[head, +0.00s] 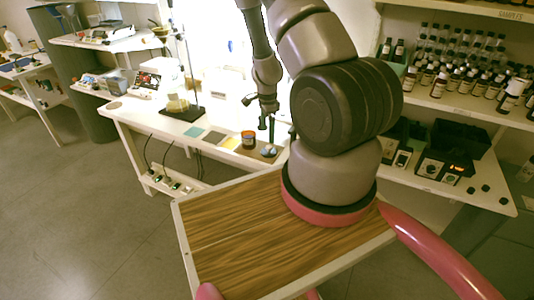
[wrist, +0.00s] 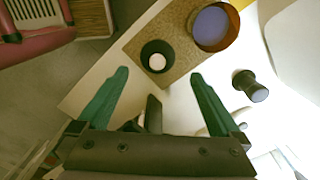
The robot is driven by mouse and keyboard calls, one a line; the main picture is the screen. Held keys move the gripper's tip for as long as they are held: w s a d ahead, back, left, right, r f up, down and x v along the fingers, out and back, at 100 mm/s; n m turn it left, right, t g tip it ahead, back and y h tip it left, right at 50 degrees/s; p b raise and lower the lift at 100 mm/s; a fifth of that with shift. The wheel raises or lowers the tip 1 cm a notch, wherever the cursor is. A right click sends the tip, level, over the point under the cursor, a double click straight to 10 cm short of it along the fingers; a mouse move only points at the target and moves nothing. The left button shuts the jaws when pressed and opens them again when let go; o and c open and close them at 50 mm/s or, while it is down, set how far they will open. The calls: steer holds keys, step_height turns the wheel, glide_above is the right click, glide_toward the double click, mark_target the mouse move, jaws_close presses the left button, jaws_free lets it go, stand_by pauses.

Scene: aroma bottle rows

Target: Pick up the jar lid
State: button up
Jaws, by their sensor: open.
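My gripper (head: 267,122) hangs over the white bench in the head view. In the wrist view its two green fingers (wrist: 160,74) are spread apart with nothing between them. Beyond the fingertips lies a brown cork-like mat (wrist: 185,58). A round black piece with a white centre (wrist: 157,62) sits on the mat, near the gap between the fingertips. A round container with an orange side and blue-violet top (wrist: 211,27) stands at the mat's far right; it also shows in the head view (head: 249,139). I cannot tell for sure which round piece is the jar lid.
A dark cylinder (wrist: 250,86) is on the white surface, right of the mat. A stand with a black base (head: 183,113) is farther left. Bottle shelves (head: 465,80) line the right.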

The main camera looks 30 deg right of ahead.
mark_target(269, 146)
step_height(269, 146, down, 3)
steer(key=shift+r, duration=0.1)
steer(key=f, duration=0.4)
steer(key=shift+s+d+f, duration=0.25)
steer(key=shift+f, duration=0.4)
